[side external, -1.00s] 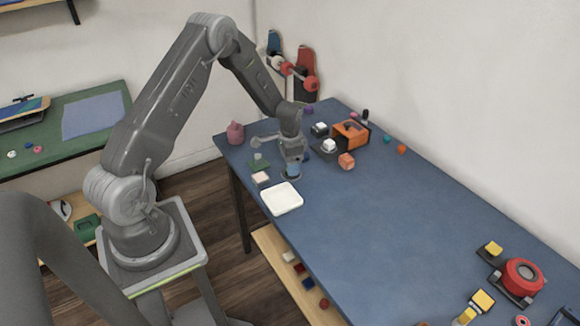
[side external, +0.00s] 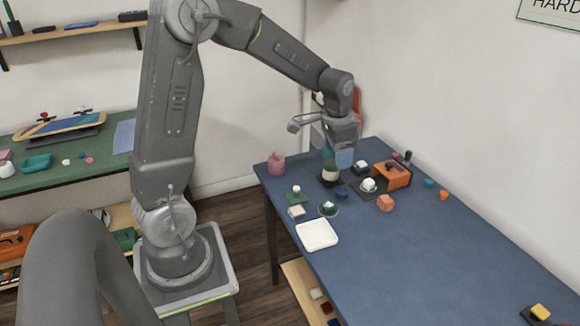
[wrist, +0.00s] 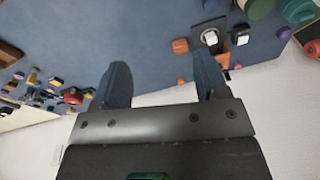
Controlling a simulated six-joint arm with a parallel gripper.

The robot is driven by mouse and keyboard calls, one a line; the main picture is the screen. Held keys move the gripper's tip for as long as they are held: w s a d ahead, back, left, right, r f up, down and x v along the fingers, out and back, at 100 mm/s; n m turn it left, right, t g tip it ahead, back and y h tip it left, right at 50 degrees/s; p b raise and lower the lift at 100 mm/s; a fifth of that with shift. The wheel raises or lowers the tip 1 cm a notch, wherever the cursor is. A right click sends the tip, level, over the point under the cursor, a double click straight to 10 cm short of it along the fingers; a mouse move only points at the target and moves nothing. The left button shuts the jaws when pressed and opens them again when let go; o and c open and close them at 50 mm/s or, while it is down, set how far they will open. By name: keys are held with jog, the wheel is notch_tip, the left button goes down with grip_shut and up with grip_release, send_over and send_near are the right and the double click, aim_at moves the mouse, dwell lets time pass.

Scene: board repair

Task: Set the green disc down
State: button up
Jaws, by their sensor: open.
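A small green piece, seemingly the green disc (side external: 328,206), rests on a dark round base on the blue table, just behind the white tray. My gripper (side external: 338,160) is up and behind it, apart from it, with its blue fingers in front of a cream and dark object in the side external view. In the wrist view my gripper (wrist: 162,85) shows two spread fingers with nothing held between them. The fingers hide part of what stands behind them.
The white tray (side external: 317,236) lies empty on the blue table (side external: 440,255). A pale block (side external: 297,212), a green square with a white piece (side external: 295,196), a pink jar (side external: 276,163), an orange block (side external: 385,203) and an orange holder (side external: 393,174) stand nearby. The table's right part is largely clear.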

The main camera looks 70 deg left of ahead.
jog(key=s+d+r+t, duration=0.1)
jog(key=s+d+r, duration=0.2)
jog(key=s, duration=0.3)
jog(key=s+d+r+n+t, duration=0.1)
jog(key=s+d+r, duration=0.2)
jog(key=s+d, duration=0.2)
jog(key=s+d+r+n+t, duration=0.1)
jog(key=s+d+r+t, duration=0.1)
jog(key=s+d, duration=0.3)
jog(key=s+r, duration=0.1)
jog(key=s, duration=0.2)
jog(key=shift+s+r, duration=0.25)
jog(key=shift+s, duration=0.15)
